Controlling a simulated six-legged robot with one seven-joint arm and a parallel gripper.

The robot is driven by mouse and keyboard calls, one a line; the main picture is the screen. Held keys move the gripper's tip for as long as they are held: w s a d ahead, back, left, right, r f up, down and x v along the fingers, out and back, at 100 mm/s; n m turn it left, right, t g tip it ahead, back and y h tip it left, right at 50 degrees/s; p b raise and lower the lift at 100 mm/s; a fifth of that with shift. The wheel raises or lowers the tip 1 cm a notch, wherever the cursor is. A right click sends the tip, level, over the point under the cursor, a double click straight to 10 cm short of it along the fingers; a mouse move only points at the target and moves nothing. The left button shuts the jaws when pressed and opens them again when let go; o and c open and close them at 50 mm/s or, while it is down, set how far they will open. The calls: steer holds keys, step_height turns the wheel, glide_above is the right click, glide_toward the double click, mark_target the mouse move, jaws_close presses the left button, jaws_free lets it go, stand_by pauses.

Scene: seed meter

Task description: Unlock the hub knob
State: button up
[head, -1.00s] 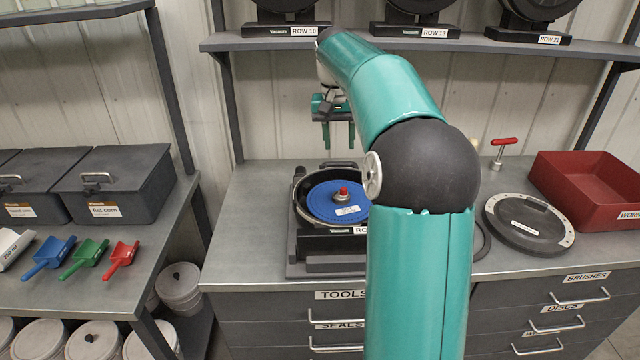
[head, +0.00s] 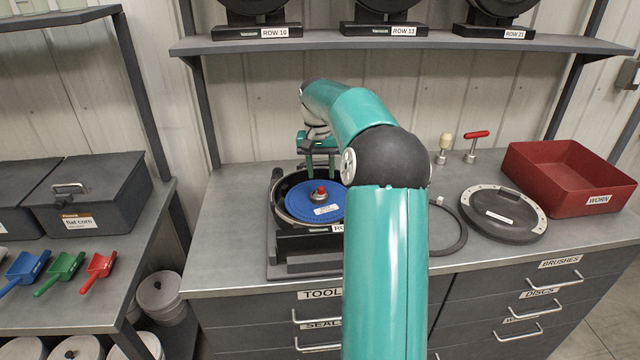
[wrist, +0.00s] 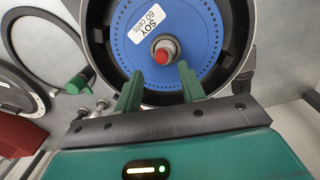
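The hub knob (head: 320,190) is a small red-topped knob on a metal hub at the centre of a blue seed disc (head: 299,206). The disc sits in the black round meter housing (head: 273,205) on the bench. In the wrist view the red knob (wrist: 163,52) shows just beyond my fingertips, and the disc (wrist: 205,30) carries a label reading SOY 60 cells. My gripper (wrist: 158,78) is open, its two green fingers apart with nothing between them. In the head view my gripper (head: 318,165) is above the back of the housing, behind the knob.
A black ring (head: 462,235) and a dark round cover (head: 503,214) lie right of the housing. A red WORN bin (head: 570,180), a red-handled tool (head: 474,146) and a cream-topped tool (head: 443,146) stand behind. Coloured scoops (head: 60,270) lie on the left bench.

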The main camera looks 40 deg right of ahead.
mark_target(321, 188)
step_height(321, 188, down, 5)
steer(key=shift+r, duration=0.1)
jaws_close()
steer(key=shift+n, duration=0.3)
steer(key=n, duration=0.8)
steer(key=shift+r+n, duration=0.1)
steer(key=shift+n, duration=0.3)
steer(key=n, duration=0.4)
steer(key=shift+t, duration=0.3)
steer(key=shift+n, duration=2.2)
